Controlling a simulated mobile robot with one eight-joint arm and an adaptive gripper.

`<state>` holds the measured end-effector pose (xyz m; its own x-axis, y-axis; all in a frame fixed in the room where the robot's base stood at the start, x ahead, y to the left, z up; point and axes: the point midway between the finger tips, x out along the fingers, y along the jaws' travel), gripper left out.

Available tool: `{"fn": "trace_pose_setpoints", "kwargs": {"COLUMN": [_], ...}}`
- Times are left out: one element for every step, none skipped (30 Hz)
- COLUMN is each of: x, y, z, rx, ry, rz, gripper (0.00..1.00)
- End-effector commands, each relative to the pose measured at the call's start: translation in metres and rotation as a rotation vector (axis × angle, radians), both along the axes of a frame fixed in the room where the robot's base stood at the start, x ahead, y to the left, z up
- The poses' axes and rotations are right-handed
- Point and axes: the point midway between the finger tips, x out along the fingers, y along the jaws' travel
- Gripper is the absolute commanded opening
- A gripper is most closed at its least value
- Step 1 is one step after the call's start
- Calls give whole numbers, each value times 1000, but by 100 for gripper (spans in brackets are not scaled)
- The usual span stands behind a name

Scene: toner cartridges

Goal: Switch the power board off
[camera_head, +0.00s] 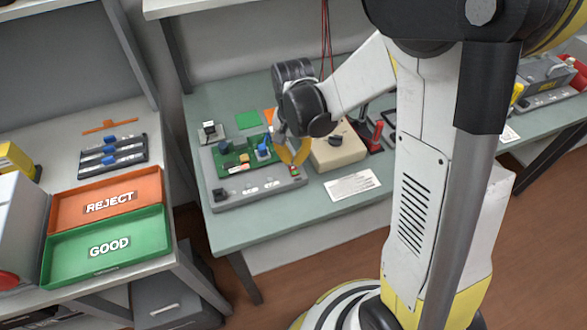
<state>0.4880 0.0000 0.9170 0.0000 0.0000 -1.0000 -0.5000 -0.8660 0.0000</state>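A grey board (262,196) with a green circuit board (236,160) on it lies on the teal bench; I take it as the power board. A small red and green switch (294,171) sits near its right front corner. Its setting is too small to tell. A small black part (220,194) is at its left front corner, and labels run along its front edge. My gripper (290,158), with yellow fingers, points down over the right part of the board, just behind the switch. The wrist hides part of the board. I cannot tell contact or finger opening.
A beige box (340,153) with a black knob stands right of the board, near a white label card (353,186) and a red-handled tool (376,134). An orange REJECT tray (140,193) and a green GOOD tray (70,258) sit on the left table. Red cables hang behind.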

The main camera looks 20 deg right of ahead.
Motion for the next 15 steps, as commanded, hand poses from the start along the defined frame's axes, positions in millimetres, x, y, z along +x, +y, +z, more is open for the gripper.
{"fn": "trace_pose_setpoints", "kwargs": {"x": [0, 0, 0, 0, 0, 0, 0, 0, 0, 0, 0, 0, 0, 0, 0], "y": [0, 0, 0, 0, 0, 0, 0, 0, 0, 0, 0, 0, 0, 0, 0], "z": [-1, -2, -2, -3, -3, -4, -4, -5, -6, -6, -6, -7, -7, -8, -8], "rx": [0, 0, 0, 0, 0, 0, 0, 0, 0, 0, 0, 0, 0, 0, 0], "ry": [0, 0, 0, 0, 0, 0, 0, 0, 0, 0, 0, 0, 0, 0, 0], "rz": [0, 0, 0, 0, 0, 0, 0, 0, 0, 0, 0, 0, 0, 0, 0], "gripper": [0, 0, 0, 0, 0, 0, 0, 0, 0, 0, 0, 0, 0, 0, 0]}}
